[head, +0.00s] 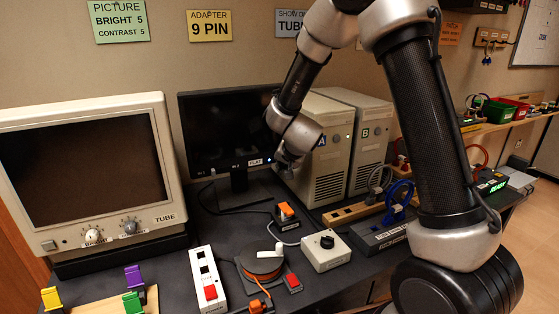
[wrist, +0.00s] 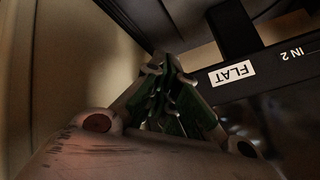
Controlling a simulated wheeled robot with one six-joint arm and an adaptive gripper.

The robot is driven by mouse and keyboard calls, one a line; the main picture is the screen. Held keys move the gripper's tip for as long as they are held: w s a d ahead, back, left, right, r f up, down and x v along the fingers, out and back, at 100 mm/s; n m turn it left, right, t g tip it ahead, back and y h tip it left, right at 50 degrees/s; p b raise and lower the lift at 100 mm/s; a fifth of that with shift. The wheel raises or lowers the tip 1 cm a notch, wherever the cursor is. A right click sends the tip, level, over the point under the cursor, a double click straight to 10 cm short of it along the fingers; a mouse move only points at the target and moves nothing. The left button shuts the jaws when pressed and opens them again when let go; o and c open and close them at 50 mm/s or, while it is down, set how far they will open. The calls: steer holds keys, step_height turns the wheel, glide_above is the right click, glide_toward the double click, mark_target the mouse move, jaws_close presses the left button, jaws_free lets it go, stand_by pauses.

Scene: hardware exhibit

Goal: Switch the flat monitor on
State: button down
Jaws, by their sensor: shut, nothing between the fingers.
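The flat monitor (head: 222,130) stands on the dark table with a black screen. A white FLAT label (head: 255,161) sits on its lower bezel, with a small bluish light just right of it. My gripper (head: 284,168) is at the monitor's lower right corner, its fingers shut and empty. In the wrist view the shut fingers of my gripper (wrist: 168,75) are close to the bezel, beside the FLAT label (wrist: 232,73), which appears upside down. An IN 2 marking is farther along the bezel (wrist: 280,75). I cannot tell whether the fingertips touch the monitor; its power button is not clearly visible.
Beige tower A (head: 318,165) stands close right of my gripper, with tower B (head: 371,145) beside it. The beige TUBE monitor (head: 85,170) is at left. A power strip (head: 206,280), cable reel (head: 262,266) and dial box (head: 325,250) occupy the front.

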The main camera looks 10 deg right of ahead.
steer(key=s, duration=0.2)
steer(key=s+d, duration=0.1)
steer(key=s, duration=0.2)
steer(key=shift+s, duration=0.35)
steer(key=s+d+r+n+g+y, duration=0.1)
steer(key=s+d+r+n+y, duration=0.15)
steer(key=s+r, duration=0.5)
steer(key=s+d+r+n+g+h, duration=0.1)
steer(key=s+d+r, duration=0.2)
steer(key=s, duration=0.5)
steer(key=s+d+r+n+g+h, duration=0.1)
steer(key=s+d+r, duration=0.2)
steer(key=s+d, duration=0.2)
steer(key=s+d+r+n+g+h, duration=0.1)
steer(key=s+d+r, duration=0.2)
steer(key=s, duration=0.9)
steer(key=shift+d+r+n+g, duration=0.3)
steer(key=shift+d+r+n, duration=0.05)
steer(key=shift+d, duration=0.6)
stand_by(0.9)
